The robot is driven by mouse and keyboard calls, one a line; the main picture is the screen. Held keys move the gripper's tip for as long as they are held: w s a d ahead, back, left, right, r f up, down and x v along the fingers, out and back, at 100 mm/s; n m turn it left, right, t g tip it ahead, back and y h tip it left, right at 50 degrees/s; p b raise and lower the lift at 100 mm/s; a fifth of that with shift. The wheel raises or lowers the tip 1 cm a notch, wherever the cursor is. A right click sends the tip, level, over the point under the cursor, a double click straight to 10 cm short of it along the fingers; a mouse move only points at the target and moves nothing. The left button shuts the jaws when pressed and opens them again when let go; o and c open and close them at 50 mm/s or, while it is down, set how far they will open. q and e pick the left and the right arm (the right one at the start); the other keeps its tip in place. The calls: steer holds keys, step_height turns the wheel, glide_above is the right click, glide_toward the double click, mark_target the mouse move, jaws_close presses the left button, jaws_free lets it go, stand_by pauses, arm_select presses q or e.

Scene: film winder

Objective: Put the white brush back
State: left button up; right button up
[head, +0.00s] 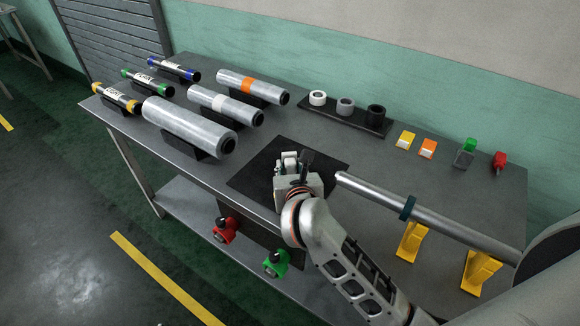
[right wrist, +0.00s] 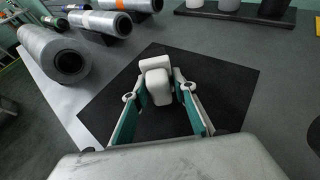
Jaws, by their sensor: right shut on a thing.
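The white brush (right wrist: 157,82) sits between the fingers of my right gripper (right wrist: 155,92) in the right wrist view. It is a pale block with a rounded nearer part. My right gripper (head: 289,168) is shut on it over the black mat (head: 251,181); the mat also fills the middle of the right wrist view (right wrist: 104,103). In the head view the white brush (head: 288,157) shows only in part beyond the gripper. I cannot tell whether it touches the mat. My left gripper is not in view.
Several wrapped rolls, such as a large silver one (head: 190,127), lie on the table's left. A black rack (head: 331,115) with cores stands behind. Yellow (head: 405,140), orange (head: 427,148), green (head: 464,153) and red (head: 499,162) items are right. A metal bar (head: 440,218) rests on yellow stands.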

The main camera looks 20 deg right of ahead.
steer(key=shift+f, duration=0.2)
steer(key=o, duration=1)
steer(key=shift+r, duration=0.1)
